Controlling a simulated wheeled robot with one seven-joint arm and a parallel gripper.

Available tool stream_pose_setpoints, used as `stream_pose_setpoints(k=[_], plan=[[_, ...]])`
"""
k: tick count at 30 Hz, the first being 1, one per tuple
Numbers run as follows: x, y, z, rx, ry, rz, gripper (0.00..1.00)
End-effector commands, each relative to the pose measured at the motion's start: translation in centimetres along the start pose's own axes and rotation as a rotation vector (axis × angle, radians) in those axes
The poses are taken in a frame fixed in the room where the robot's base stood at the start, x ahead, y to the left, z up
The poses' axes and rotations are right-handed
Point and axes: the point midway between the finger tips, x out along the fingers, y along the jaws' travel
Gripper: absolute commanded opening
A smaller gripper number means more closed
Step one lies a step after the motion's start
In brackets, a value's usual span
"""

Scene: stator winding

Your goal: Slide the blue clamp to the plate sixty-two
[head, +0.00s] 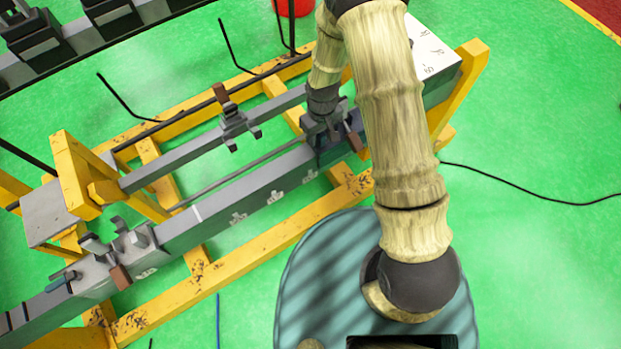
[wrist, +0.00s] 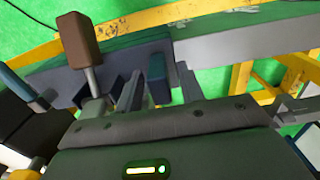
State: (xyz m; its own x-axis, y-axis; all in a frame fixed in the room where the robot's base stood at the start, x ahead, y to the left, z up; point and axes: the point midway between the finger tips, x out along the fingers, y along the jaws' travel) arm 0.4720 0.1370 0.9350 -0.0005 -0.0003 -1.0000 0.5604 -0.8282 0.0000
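A dark blue-grey clamp (head: 329,153) sits on the long grey beam (head: 225,210), below my gripper in the head view. In the wrist view its blue-grey body (wrist: 62,88) and brown handle (wrist: 78,42) stand close in front of my gripper (wrist: 155,92). A small teal part (wrist: 159,88) shows among the dark fingers. I cannot tell whether the fingers are closed on it. The head view hides the fingertips behind my wrist. Small white marking plates (head: 238,219), (head: 275,197) and (head: 310,176) lie along the beam's near face; their numbers are too small to read.
Another grey clamp (head: 125,245) with a brown handle sits on the beam at the lower left, beside a white mark (head: 146,273). A further clamp (head: 233,122) is on the rear bar. Yellow frame members (head: 250,240) surround the beam. The beam between the near clamps looks clear.

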Motion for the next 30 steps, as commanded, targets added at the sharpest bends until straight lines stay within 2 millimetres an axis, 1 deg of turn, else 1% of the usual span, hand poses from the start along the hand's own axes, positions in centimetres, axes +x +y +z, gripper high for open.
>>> stream_pose_setpoints(k=[6, 8, 9, 17, 20, 30], plan=[[0.0, 0.0, 0.0, 0.000, 0.000, 0.000, 0.38], [0.0, 0.0, 0.0, 0.000, 0.000, 0.000, 0.28], [0.0, 0.0, 0.0, 0.000, 0.000, 0.000, 0.25], [0.0, -0.1, 0.0, 0.000, 0.000, 0.000, 0.25], [0.0, -0.5, 0.0, -0.001, 0.000, 0.000, 0.25], [0.0, -3.4, 0.0, -0.004, 0.000, -0.002, 0.25]])
